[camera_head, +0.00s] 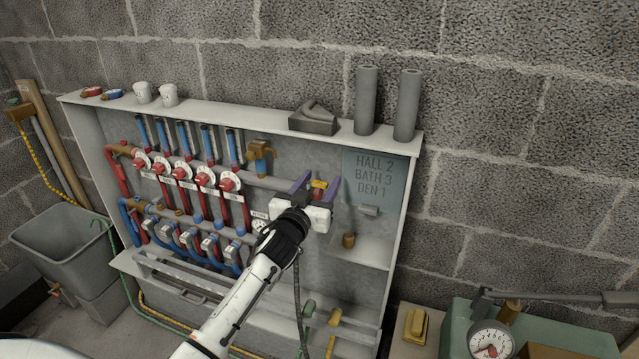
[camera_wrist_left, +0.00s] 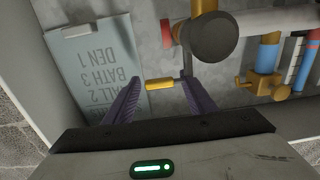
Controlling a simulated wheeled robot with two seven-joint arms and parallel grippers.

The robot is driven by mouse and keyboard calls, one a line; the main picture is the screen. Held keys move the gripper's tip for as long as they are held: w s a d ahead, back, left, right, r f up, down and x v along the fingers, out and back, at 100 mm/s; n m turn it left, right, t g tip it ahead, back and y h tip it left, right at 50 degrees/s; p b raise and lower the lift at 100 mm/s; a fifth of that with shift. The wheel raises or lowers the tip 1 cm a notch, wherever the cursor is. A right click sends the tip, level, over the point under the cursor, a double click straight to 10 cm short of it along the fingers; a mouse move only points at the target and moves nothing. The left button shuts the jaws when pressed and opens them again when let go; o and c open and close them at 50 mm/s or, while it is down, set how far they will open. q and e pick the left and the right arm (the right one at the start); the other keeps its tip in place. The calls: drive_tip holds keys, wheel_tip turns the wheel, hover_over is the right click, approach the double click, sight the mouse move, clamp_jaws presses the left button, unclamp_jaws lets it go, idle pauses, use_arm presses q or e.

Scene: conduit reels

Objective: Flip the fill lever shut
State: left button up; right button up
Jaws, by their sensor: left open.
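A lever with a yellow grip (camera_wrist_left: 160,84) on a thin grey arm shows in the left wrist view, beside the end of a grey pipe (camera_wrist_left: 208,36); I take it for the fill lever. The same yellow piece (camera_head: 319,184) shows small in the head view, at the right end of the upper pipe. My left gripper (camera_head: 317,183) is open, its purple fingers on either side of the yellow grip. In the left wrist view the gripper (camera_wrist_left: 162,82) shows gaps at the grip's ends; contact cannot be told. My right gripper is not in view.
The wall cabinet (camera_head: 412,144) holds red and blue pipes with several white dials. A sign plate (camera_head: 374,176) is close right of my gripper. Grey tubes (camera_head: 366,100) and a grey block (camera_head: 313,119) stand on the top shelf. A green machine with a gauge (camera_head: 491,339) is at lower right.

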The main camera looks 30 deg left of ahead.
use_arm(q)
drive_tip(key=v, duration=1)
drive_tip(key=shift+s, duration=0.15)
drive_tip(key=s+d+f+m+g+h, duration=0.1)
drive_tip(key=s+d+f+g, duration=0.2)
drive_tip(key=s+f, duration=0.3)
drive_tip(key=s+d+f+g, duration=0.3)
drive_tip(key=s+f+g, duration=0.1)
drive_tip(key=s+f, duration=0.15)
drive_tip(key=s+d+f+m+g+h, duration=0.25)
drive_tip(key=s+d, duration=0.25)
drive_tip(key=s, duration=0.4)
drive_tip(key=s+d+f+m+g+h, duration=0.15)
drive_tip(key=s+d+g, duration=0.25)
drive_tip(key=s, duration=0.6)
drive_tip(key=w+d+f+t+h, duration=0.1)
drive_tip(key=d+f+t, duration=0.1)
drive_tip(key=f, duration=0.4)
drive_tip(key=w+d+f+t, duration=0.2)
drive_tip(key=d+f, duration=0.1)
drive_tip(key=f, duration=0.3)
drive_tip(key=shift+w+d+f+t+h, duration=0.3)
drive_tip(key=shift+d+t+h, duration=0.05)
drive_tip(key=shift+d+h, duration=0.05)
